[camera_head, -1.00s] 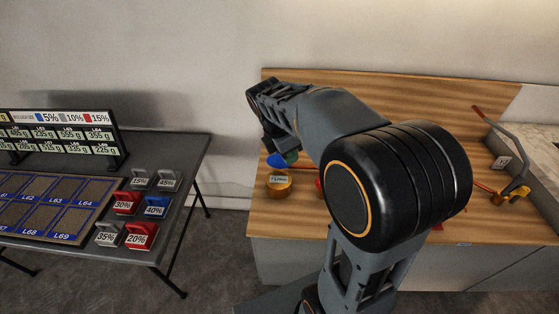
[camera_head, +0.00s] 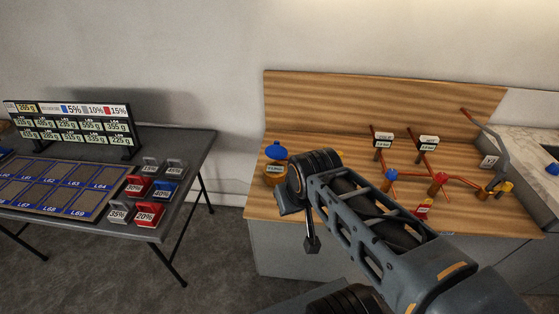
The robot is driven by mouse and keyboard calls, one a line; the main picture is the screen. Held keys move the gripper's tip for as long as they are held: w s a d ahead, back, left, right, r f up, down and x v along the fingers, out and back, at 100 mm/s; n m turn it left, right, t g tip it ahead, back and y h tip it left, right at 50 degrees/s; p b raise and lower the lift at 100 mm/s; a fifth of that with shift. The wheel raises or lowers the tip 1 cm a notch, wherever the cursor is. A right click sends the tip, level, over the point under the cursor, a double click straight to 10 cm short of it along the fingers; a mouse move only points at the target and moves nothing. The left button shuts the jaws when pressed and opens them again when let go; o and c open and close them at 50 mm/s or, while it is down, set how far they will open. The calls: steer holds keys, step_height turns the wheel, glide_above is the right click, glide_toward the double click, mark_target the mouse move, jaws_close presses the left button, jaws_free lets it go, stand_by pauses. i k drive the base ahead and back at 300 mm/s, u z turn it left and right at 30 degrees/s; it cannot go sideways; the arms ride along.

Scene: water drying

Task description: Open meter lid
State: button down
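The meter is most likely the small round brass body (camera_head: 275,173) with a pale label, at the left end of the wooden counter. A blue lid-like piece (camera_head: 276,151) shows at its top. My gripper (camera_head: 312,243) points down in front of the counter, clear of the meter. It is small and dark, and its fingers cannot be told apart.
Copper pipes with blue and red valves (camera_head: 438,184) and two labelled tags (camera_head: 428,143) stand on the wooden counter (camera_head: 340,140). A red tag (camera_head: 424,209) lies near its front.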

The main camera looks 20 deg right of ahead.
mark_target(275, 152)
steer(key=z, duration=0.05)
steer(key=k, duration=0.1)
steer(key=u, duration=1.85)
steer(key=i, duration=1.45)
steer(key=z, duration=2.4)
